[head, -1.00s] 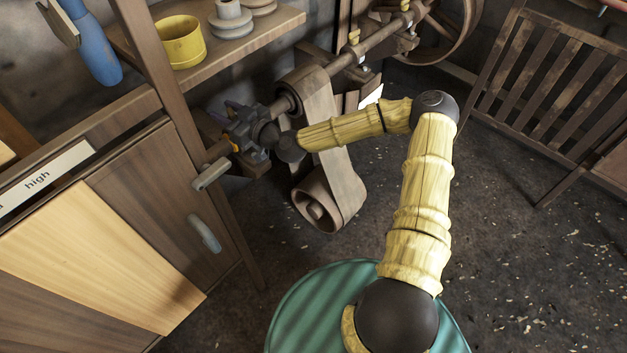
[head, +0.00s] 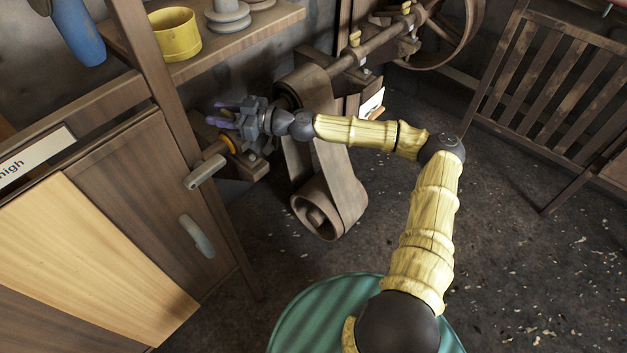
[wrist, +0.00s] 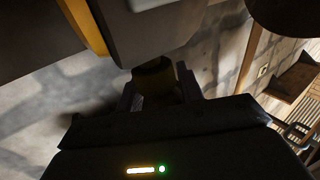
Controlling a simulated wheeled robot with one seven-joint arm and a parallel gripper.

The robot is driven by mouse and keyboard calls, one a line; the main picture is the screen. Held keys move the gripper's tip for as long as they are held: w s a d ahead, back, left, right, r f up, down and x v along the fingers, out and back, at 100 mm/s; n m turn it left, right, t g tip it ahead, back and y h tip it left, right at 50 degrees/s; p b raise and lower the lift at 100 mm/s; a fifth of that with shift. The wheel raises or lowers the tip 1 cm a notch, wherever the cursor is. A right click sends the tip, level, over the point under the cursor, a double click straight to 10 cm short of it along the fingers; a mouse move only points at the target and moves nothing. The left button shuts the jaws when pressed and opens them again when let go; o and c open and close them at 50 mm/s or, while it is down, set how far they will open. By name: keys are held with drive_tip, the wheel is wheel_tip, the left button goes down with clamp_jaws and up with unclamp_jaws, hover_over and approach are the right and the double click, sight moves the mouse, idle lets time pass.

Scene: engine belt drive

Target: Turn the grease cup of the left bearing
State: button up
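My gripper (head: 222,113) is at the left end of the shaft in the head view, its two purple fingers apart and pointing left. The left bearing (head: 255,165) is below and partly behind it. In the wrist view, the grey bearing housing (wrist: 160,32) fills the top. A dark brass-coloured grease cup (wrist: 155,76) shows just below the housing, in the gap between my two finger ends (wrist: 158,90). I cannot tell whether the fingers touch it. In the head view my gripper hides this cup.
A shelf with a yellow pot (head: 175,34) is above. Other brass cups (head: 354,39) stand farther along the shaft.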

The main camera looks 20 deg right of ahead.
drive_tip(key=shift+f+n+g+y+b, duration=0.15)
drive_tip(key=shift+n+g+y+b, duration=0.2)
drive_tip(key=shift+g, duration=0.35)
drive_tip(key=p+v, duration=0.3)
drive_tip(key=v, duration=1.4)
drive_tip(key=s+a+f+g+h+p, duration=0.25)
drive_tip(key=s+a+f+g, duration=0.2)
drive_tip(key=s, duration=0.25)
drive_tip(key=s+a+f+g+h+p, duration=0.2)
drive_tip(key=s+a+f+g+h, duration=0.15)
drive_tip(key=s+a, duration=0.25)
drive_tip(key=s+d+r+m+h+p, duration=0.6)
drive_tip(key=d+r+h, duration=0.3)
drive_tip(key=d, duration=0.2)
drive_tip(key=shift+r+m, duration=0.15)
drive_tip(key=shift+m, duration=0.6)
